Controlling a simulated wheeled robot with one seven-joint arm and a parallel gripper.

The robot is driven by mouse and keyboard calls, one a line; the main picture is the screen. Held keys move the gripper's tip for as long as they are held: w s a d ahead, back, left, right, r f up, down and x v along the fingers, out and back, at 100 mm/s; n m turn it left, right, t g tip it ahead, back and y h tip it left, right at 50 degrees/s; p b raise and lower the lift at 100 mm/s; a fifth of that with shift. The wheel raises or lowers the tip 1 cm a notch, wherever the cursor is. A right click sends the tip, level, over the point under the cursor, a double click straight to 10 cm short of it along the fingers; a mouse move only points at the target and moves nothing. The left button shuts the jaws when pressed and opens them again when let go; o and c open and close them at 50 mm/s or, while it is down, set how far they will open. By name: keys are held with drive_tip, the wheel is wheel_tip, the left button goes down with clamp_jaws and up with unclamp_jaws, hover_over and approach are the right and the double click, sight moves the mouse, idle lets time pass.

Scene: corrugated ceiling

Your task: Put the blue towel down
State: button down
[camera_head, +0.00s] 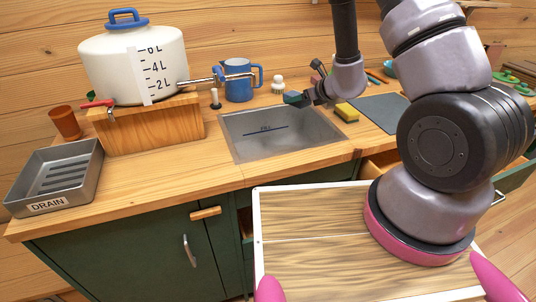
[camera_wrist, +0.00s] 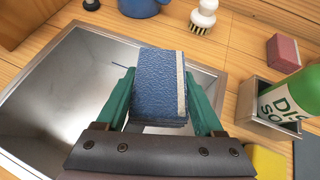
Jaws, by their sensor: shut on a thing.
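The blue towel (camera_wrist: 158,80) is a folded block with a pale stripe along its right side in the wrist view. My gripper (camera_wrist: 160,100) is shut on it, with a green finger on each side. In the head view the towel (camera_head: 291,97) is small and dark blue in my gripper (camera_head: 299,100). My gripper holds it above the far right part of the metal sink (camera_head: 250,140). The sink looks empty, with a dark blue line on its inside. The towel's underside is hidden.
A yellow sponge (camera_head: 347,112) lies right of the sink. A green soap bottle (camera_wrist: 285,103) stands in a metal holder, near a red block (camera_wrist: 283,50). A brush (camera_head: 277,84) and blue jug (camera_head: 240,80) stand behind the sink. A drain tray (camera_head: 88,160) sits left. Counter (camera_head: 190,165) left of the sink is clear.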

drive_tip(key=s+a+f+n+g+y, duration=0.3)
drive_tip(key=a+n+g, duration=0.15)
drive_tip(key=a, duration=0.35)
drive_tip(key=s+a+f+n+g+y, duration=0.2)
drive_tip(key=s+a+n+g+y, duration=0.1)
drive_tip(key=a+n, duration=0.3)
drive_tip(key=shift+m, duration=0.35)
drive_tip(key=f, duration=0.2)
drive_tip(key=a+f, duration=0.1)
drive_tip(key=f, duration=0.1)
drive_tip(key=s+a+f, duration=0.1)
drive_tip(key=f, duration=0.1)
drive_tip(key=shift+a+f, duration=0.15)
drive_tip(key=shift+f, duration=2.3)
drive_tip(key=shift+f, duration=0.35)
drive_tip(key=shift+f, duration=0.25)
unclamp_jaws()
drive_tip(key=shift+r, duration=0.15)
